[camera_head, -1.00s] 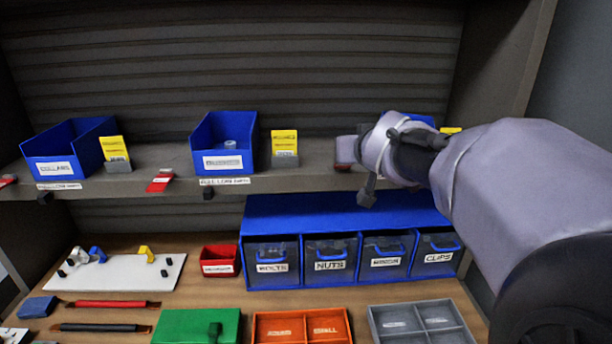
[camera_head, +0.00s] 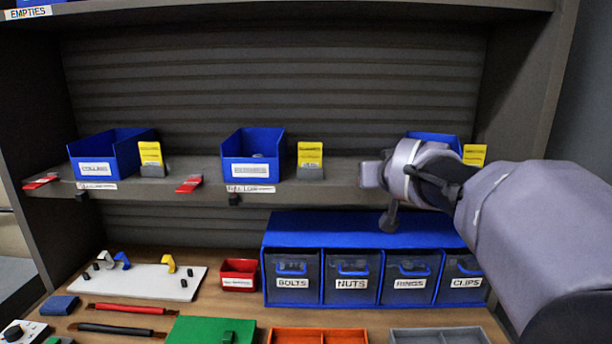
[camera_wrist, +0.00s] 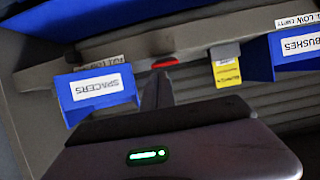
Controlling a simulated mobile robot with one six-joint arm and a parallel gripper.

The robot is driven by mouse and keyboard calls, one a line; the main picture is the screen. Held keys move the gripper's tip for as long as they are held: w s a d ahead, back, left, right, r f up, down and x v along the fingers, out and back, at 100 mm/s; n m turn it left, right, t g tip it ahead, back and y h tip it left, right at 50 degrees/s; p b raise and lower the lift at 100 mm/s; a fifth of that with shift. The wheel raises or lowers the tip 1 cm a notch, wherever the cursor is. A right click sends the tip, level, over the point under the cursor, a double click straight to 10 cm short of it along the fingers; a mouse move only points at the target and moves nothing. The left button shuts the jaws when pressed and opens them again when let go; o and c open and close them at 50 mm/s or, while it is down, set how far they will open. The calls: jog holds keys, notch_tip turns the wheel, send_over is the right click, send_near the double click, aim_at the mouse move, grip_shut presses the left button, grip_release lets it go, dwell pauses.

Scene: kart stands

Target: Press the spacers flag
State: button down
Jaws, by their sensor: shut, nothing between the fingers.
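The spacers bin is blue with a SPACERS label and shows on the left of the wrist view (camera_wrist: 97,90), which is upside down. In the head view its top (camera_head: 434,139) shows behind my wrist. The spacers flag (camera_wrist: 165,63) is a small red piece at the shelf edge, between that bin and a yellow card. It is hidden behind my gripper in the head view. My gripper (camera_wrist: 157,78) is shut and empty, its tip right by the red flag. I cannot tell whether they touch. In the head view my gripper (camera_head: 369,174) is at the shelf's front edge.
The shelf also holds the bushes bin (camera_head: 253,148), collars bin (camera_head: 106,152) and yellow cards (camera_head: 310,156). Two other red flags (camera_head: 189,184) (camera_head: 41,181) sit on its edge. A blue drawer unit (camera_head: 350,230) stands below my gripper. A red bin (camera_head: 239,274) is on the bench.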

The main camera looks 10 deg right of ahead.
jog(key=shift+w+d, duration=0.15)
jog(key=shift+w, duration=0.45)
jog(key=shift+r, duration=0.15)
notch_tip(320, 180, up, 5)
jog(key=p, duration=0.4)
jog(key=shift+w, duration=0.15)
jog(key=s+a+f+b, duration=0.1)
jog(key=s+a+f, duration=0.1)
jog(key=s, duration=0.7)
jog(key=shift+a+f, duration=0.25)
jog(key=shift+f, duration=0.05)
jog(key=shift+s, duration=0.1)
